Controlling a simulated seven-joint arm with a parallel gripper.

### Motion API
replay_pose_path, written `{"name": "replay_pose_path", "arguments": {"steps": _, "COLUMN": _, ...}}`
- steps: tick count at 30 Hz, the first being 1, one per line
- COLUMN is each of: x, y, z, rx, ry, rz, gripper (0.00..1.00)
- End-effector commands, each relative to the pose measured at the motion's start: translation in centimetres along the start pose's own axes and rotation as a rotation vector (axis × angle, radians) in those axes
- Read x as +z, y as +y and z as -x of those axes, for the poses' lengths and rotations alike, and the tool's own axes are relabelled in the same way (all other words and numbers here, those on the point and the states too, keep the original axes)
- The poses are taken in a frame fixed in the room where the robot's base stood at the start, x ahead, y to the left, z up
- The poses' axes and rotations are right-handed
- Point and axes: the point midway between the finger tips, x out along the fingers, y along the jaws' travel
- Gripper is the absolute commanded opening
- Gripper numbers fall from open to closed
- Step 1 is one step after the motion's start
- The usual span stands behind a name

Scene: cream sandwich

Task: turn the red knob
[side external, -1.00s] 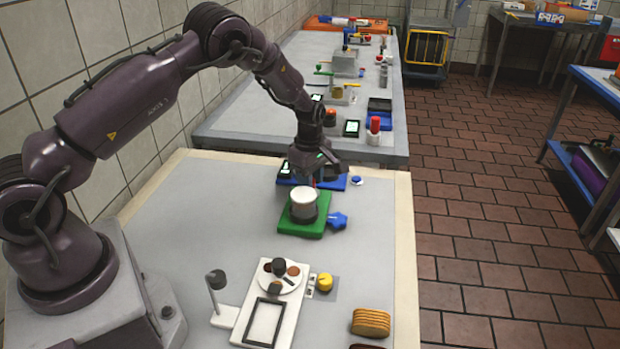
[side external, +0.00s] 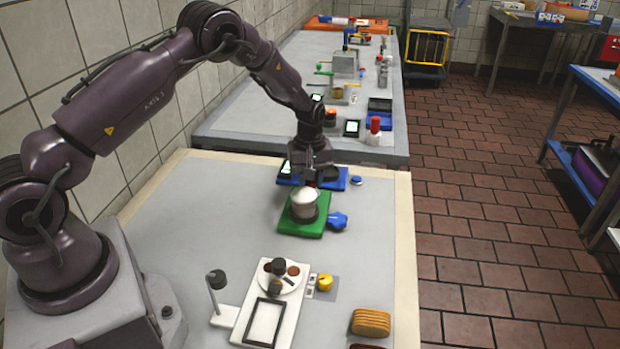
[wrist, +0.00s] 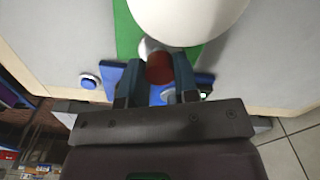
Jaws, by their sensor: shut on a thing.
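The red knob (wrist: 159,68) shows between the two fingers of my gripper (wrist: 158,84) in the wrist view. My gripper is shut on it, with one finger on either side. In the side view my gripper (side external: 311,180) points down at the back of the table, and only a small bit of red shows below it. The knob is just behind a white rounded vessel (side external: 304,204), which stands on a green base (side external: 302,228). In the wrist view the white vessel (wrist: 188,15) fills the top, close to the fingertips.
A blue base (side external: 338,182) lies behind the green one. A blue knob (side external: 338,220) sticks out to the right. A white board (side external: 249,307) with a plate, a yellow knob (side external: 325,282) and a stack of tan biscuits (side external: 371,322) are nearer the front. The table's left middle is clear.

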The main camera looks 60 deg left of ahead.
Motion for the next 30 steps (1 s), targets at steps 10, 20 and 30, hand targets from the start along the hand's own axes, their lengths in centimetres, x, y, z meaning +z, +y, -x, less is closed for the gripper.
{"name": "replay_pose_path", "arguments": {"steps": 10, "x": 0.01, "y": 0.02, "z": 0.14, "rx": 0.0, "ry": -0.001, "rz": -0.023, "gripper": 0.05}}
{"name": "replay_pose_path", "arguments": {"steps": 20, "x": 0.01, "y": 0.02, "z": 0.12, "rx": 0.0, "ry": -0.001, "rz": -0.022, "gripper": 0.54}}
{"name": "replay_pose_path", "arguments": {"steps": 30, "x": -0.01, "y": 0.03, "z": 0.56, "rx": 0.001, "ry": 0.0, "rz": -0.021, "gripper": 0.54}}
